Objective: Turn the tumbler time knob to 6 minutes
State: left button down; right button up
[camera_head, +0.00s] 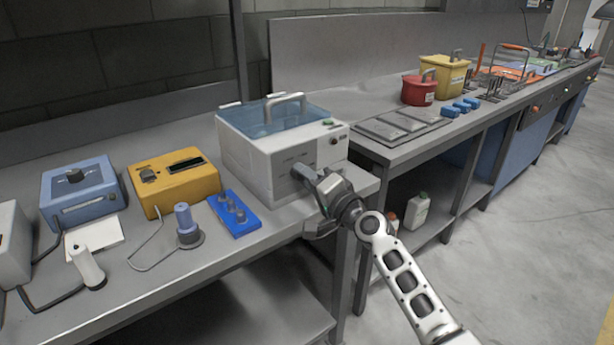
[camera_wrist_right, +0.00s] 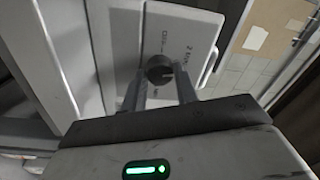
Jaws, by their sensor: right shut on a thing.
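The tumbler (camera_head: 262,150) is a light grey box with a clear bluish lid and a handle on top, standing on the bench. Its dark round time knob (camera_wrist_right: 158,68) is on the front panel in the right wrist view, with printed marks around it that are too small to read surely. A pale pointer line seems to show on the knob. My right gripper (camera_head: 306,176) is at the tumbler's front face, hiding the knob in the head view. Its two fingers (camera_wrist_right: 160,84) are shut on the knob, one on each side. My left gripper is not in view.
A yellow device (camera_head: 180,185), a blue device (camera_head: 82,190) and a blue rack (camera_head: 234,214) stand left of the tumbler. Red (camera_head: 418,90) and yellow (camera_head: 445,77) containers stand on the right-hand counter. The floor (camera_head: 520,230) at right is clear.

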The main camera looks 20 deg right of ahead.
jog(key=shift+m, duration=1.1)
jog(key=m+p, duration=0.1)
jog(key=m, duration=0.2)
jog(key=shift+a+m+p, duration=0.1)
jog(key=shift+m+p, duration=0.65)
jog(key=shift+m, duration=0.55)
jog(key=m+p, duration=0.1)
jog(key=m, duration=0.3)
jog(key=shift+h+p, duration=0.4)
jog(key=m+p, duration=0.3)
jog(key=m, duration=0.2)
jog(key=shift+m+p, duration=0.6)
jog(key=shift+m, duration=0.6)
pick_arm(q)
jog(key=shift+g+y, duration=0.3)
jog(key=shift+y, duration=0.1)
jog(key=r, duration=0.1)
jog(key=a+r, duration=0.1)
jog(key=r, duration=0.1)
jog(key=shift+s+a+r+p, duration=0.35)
pick_arm(e)
jog(key=shift+m, duration=0.6)
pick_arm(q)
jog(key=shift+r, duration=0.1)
pick_arm(e)
jog(key=shift+f+m, duration=0.1)
jog(key=shift+m, duration=0.2)
